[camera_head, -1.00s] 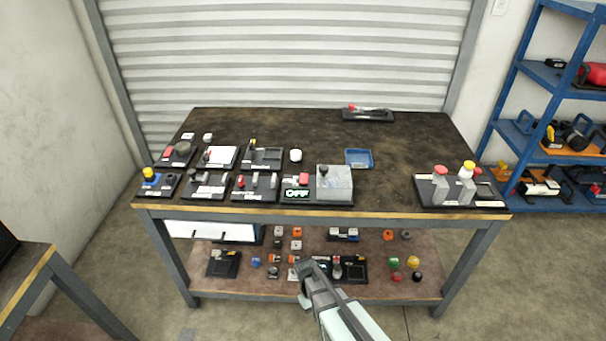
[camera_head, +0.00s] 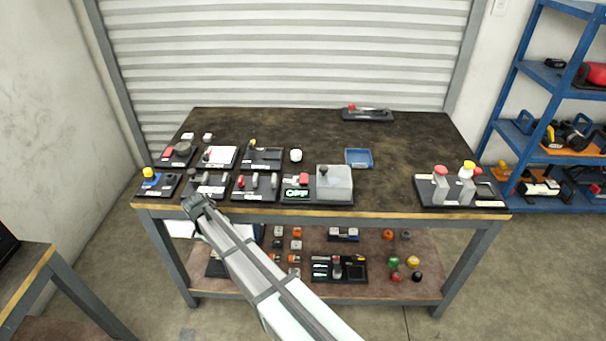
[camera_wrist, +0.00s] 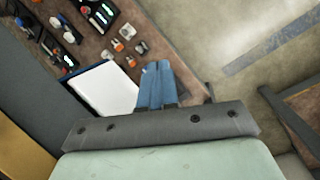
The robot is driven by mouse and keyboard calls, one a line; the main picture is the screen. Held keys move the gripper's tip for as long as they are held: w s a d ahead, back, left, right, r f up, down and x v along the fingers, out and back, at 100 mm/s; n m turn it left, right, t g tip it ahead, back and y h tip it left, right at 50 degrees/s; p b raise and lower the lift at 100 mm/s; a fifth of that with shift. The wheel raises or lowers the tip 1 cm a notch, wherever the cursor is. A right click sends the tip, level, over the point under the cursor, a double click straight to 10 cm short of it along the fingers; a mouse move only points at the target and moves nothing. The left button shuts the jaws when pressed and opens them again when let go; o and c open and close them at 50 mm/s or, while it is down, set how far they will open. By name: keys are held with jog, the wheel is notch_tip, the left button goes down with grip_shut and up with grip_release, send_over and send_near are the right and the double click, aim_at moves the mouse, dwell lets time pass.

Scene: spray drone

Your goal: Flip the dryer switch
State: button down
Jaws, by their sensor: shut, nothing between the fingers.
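Several dark switch panels stand along the left half of the table; their labels are too small to read, so I cannot tell which one carries the dryer switch. One lever panel (camera_head: 258,187) and another panel (camera_head: 207,190) stand in the front row, beside a panel with a green display (camera_head: 297,194). My gripper (camera_head: 194,204) is shut and empty at the table's front edge, in front of the left panels, and partly covers one of them. In the wrist view its blue fingers (camera_wrist: 157,84) are together, and no switch is between them.
A panel with red and yellow buttons (camera_head: 459,191) stands at the table's right. A blue tray (camera_head: 358,158) lies mid-table, with bare tabletop around it. The lower shelf holds loose knobs and a white board (camera_wrist: 103,88). A blue rack (camera_head: 510,115) stands at right.

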jog(key=w+a+r+n+t, duration=0.1)
jog(key=w+a+r+n, duration=0.1)
jog(key=a+r, duration=0.7)
notch_tip(320, 180, up, 22)
jog(key=f+n+g+y, duration=0.1)
jog(key=n+y, duration=0.3)
jog(key=n, duration=0.1)
send_over(303, 181)
jog(key=shift+w+r, duration=0.2)
jog(key=shift+r, duration=0.05)
jog(key=shift+f, duration=0.15)
notch_tip(303, 181, down, 14)
jog(key=shift+r, duration=0.1)
jog(key=shift+s, duration=0.1)
